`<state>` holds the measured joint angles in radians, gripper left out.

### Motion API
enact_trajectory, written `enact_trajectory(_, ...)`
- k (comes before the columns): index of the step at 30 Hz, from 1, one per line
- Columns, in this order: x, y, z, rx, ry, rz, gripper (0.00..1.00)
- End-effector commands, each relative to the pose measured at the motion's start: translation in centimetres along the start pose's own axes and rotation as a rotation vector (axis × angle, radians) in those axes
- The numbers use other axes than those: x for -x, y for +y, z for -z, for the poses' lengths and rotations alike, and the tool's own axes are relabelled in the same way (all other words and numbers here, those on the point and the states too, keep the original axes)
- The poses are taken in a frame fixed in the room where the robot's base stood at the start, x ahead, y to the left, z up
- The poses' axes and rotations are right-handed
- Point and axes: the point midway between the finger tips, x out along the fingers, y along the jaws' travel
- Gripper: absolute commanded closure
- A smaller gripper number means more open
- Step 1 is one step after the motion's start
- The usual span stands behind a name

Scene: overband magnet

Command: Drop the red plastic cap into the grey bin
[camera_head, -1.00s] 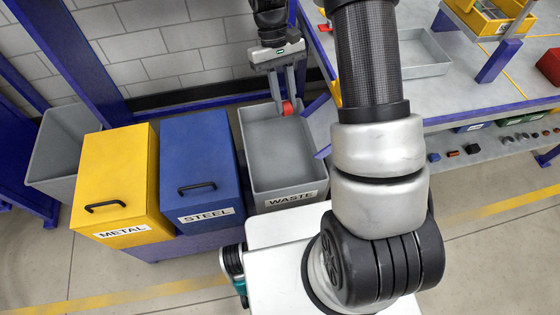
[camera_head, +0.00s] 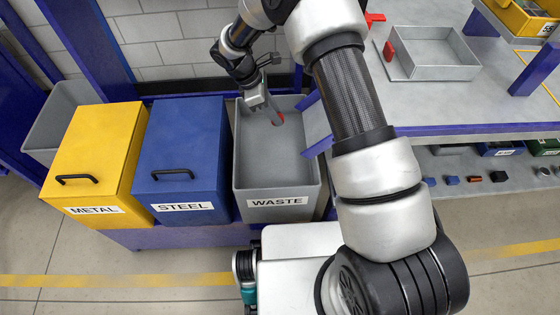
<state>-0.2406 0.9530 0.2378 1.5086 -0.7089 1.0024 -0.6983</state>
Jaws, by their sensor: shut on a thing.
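The red plastic cap (camera_head: 278,119) shows as a small red piece at the tips of my gripper (camera_head: 276,117). My gripper is shut on it, and the fingers partly hide it. The grey bin labelled WASTE (camera_head: 281,216) stands open at the centre, right of the blue bin. My gripper points down over its opening, towards the back part. Whether the cap is below the rim, I cannot tell.
The lidded blue STEEL bin (camera_head: 185,140) and yellow METAL bin (camera_head: 90,150) stand to the left. Another grey bin (camera_head: 62,110) is at far left. A worktable (camera_head: 420,115) with a grey tray (camera_head: 445,70) and a red block (camera_head: 388,52) is at right.

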Motion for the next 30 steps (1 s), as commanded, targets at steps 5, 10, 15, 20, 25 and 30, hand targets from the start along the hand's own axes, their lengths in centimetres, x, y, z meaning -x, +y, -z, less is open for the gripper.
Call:
enact_trajectory(5, -1.7, 0.0, 0.7, -0.002, 0.000, 0.002, 1.00)
enact_trajectory(10, -3.6, -0.1, 1.6, -0.003, -0.001, 0.003, 1.00)
enact_trajectory(15, -5.0, -0.1, 2.2, -0.004, 0.000, 0.002, 1.00)
enact_trajectory(20, -5.2, 0.0, 2.3, -0.004, 0.000, 0.002, 1.00)
enact_trajectory(25, -5.2, -0.1, 2.2, -0.005, 0.000, 0.002, 1.00)
enact_trajectory(30, -5.2, -0.1, 2.2, -0.005, 0.000, 0.002, 0.58)
